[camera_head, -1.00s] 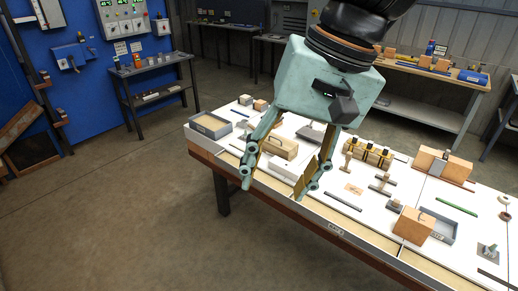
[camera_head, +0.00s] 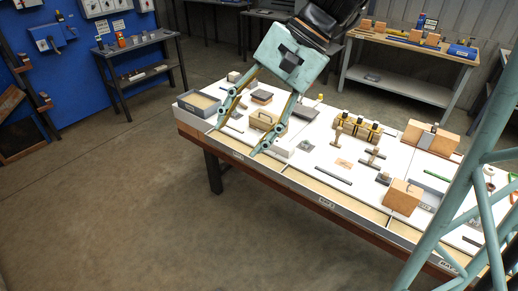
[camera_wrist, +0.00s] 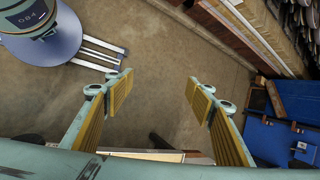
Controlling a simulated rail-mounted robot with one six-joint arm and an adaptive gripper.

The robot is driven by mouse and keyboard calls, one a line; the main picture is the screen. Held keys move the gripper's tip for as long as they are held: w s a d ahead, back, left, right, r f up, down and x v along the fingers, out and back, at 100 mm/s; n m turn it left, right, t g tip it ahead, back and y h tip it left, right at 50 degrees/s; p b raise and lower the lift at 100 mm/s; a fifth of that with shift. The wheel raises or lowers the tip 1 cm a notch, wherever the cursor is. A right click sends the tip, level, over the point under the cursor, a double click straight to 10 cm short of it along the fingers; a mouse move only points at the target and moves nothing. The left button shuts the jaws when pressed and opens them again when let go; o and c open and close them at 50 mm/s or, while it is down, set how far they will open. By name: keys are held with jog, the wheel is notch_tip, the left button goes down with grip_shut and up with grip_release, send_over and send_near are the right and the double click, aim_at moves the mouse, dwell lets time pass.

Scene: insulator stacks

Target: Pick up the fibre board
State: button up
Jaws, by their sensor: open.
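My gripper (camera_head: 238,136) is open and empty, with its two teal fingers spread over the front edge at the left end of the white workbench (camera_head: 300,176). In the wrist view its yellow-padded fingers (camera_wrist: 160,92) have bare floor between their tips. I cannot tell for sure which piece is the fibre board. A small flat tan piece (camera_head: 344,163) lies in the middle of the bench, to the right of my gripper and apart from it. A tan handled block (camera_head: 267,121) stands just behind my fingers, partly hidden.
A grey tray (camera_head: 198,103) sits at the bench's left end. Upright parts (camera_head: 358,129) and tan blocks (camera_head: 402,196) crowd its middle and right. A side table (camera_head: 140,72) stands by the blue wall. The floor in front is clear.

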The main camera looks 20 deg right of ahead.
jog(key=w+d+f+m+t+y, duration=0.2)
jog(key=w+d+f+m, duration=0.3)
jog(key=w+d+f, duration=0.45)
jog(key=w+d+f+m+t+y, duration=0.25)
jog(key=w+d+f+m, duration=0.3)
jog(key=w, duration=0.75)
jog(key=m+t+h+b, duration=0.2)
jog(key=m+t+h, duration=0.3)
jog(key=m, duration=0.5)
send_near(280, 143)
jog(key=shift+s+d+f+t+y, duration=0.2)
jog(key=shift+s+d+t+y, duration=0.15)
jog(key=shift+s+d+y, duration=0.3)
jog(key=shift+w, duration=0.1)
jog(key=shift+x, duration=4.2)
jog(key=shift+f, duration=0.1)
jog(key=shift+b+x, duration=0.65)
jog(key=shift+x, duration=1.9)
